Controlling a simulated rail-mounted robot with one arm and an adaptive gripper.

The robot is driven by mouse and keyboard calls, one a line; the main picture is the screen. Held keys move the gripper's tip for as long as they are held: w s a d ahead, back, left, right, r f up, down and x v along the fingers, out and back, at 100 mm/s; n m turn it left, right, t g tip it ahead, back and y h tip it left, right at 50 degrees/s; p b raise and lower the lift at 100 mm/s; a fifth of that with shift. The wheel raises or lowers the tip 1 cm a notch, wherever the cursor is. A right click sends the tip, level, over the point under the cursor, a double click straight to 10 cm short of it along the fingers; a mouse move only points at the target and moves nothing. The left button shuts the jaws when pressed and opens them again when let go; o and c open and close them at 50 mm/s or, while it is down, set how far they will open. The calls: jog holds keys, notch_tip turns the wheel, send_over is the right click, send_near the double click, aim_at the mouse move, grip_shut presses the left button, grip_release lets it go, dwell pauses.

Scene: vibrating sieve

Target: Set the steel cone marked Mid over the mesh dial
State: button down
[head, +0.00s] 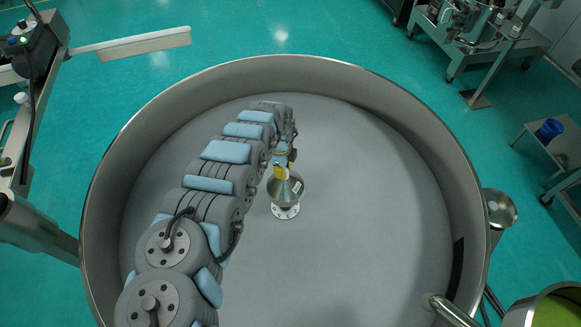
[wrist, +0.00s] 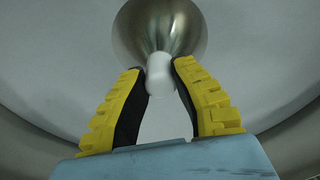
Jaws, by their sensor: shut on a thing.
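The steel cone (head: 288,188) is near the middle of the big round pan in the head view, with a small white label on its side that is too small to read. A pale round flange with holes (head: 285,211) shows just below the cone's lower edge; I cannot tell whether the cone touches it. No mesh is visible on it, as the cone covers its middle. My gripper (head: 281,171) is at the cone's top. In the wrist view, my yellow-padded fingers (wrist: 161,68) are shut on the white knob of the cone (wrist: 160,22).
The steel sieve pan (head: 410,105) has a high rim all around, and my arm reaches in over its left side. The pan floor (head: 370,200) to the right is clear. A pipe (head: 450,312) enters at the lower right rim, near a green-lined container (head: 553,312).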

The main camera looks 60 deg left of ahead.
jog(key=shift+f+b, duration=5.6)
jog(key=shift+f, duration=0.7)
jog(key=shift+f+b, duration=0.4)
jog(key=shift+f, duration=0.15)
jog(key=c, duration=0.9)
grip_release()
jog(key=shift+s+a+r, duration=0.15)
jog(key=shift+r, duration=2.85)
jog(key=shift+s+a+r, duration=0.1)
jog(key=shift+r, duration=2.9)
jog(key=shift+w, duration=0.1)
